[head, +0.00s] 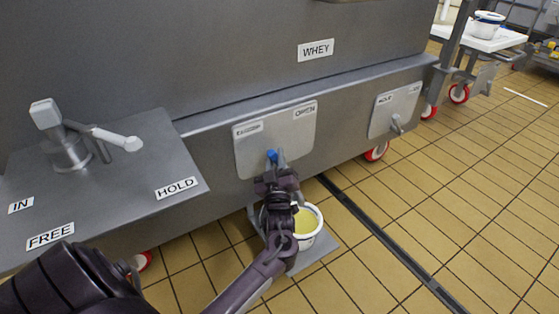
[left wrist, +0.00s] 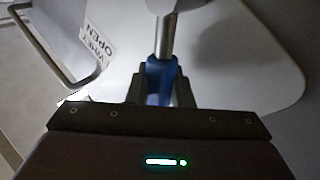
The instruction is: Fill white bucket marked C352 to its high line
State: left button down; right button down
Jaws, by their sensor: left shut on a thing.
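My left gripper (head: 276,170) is shut on the blue lever (head: 271,154) of a tap on a pale plate (head: 245,153) on the vat's side. In the left wrist view, the gripper (left wrist: 162,92) has its fingers on either side of the blue lever (left wrist: 159,70). Below it, a white bucket (head: 318,240) with a dark band stands on a metal plate on the floor. Yellowish liquid shows inside. My arm hides its left part; its marking and high line cannot be read. The tap's outlet is hidden. My right gripper is not in view.
The grey vat (head: 300,85) bears a "WHEY" label (head: 316,49). A second plate with a tap (head: 395,112) is to the right. A panel (head: 130,190) marked IN, HOLD and FREE is at left. Another white bucket (head: 487,24) stands on a far cart. The tiled floor at right is clear.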

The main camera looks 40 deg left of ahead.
pick_arm(q)
jog(key=shift+s+a+f+n+b, duration=0.1)
jog(key=shift+s+f+n+b, duration=0.2)
jog(key=shift+n, duration=0.3)
jog(key=shift+y, duration=0.4)
jog(key=c, duration=1.3)
grip_release()
jog(key=shift+r, duration=0.1)
jog(key=shift+c, duration=0.2)
jog(key=p+v, duration=0.2)
jog(key=v, duration=0.6)
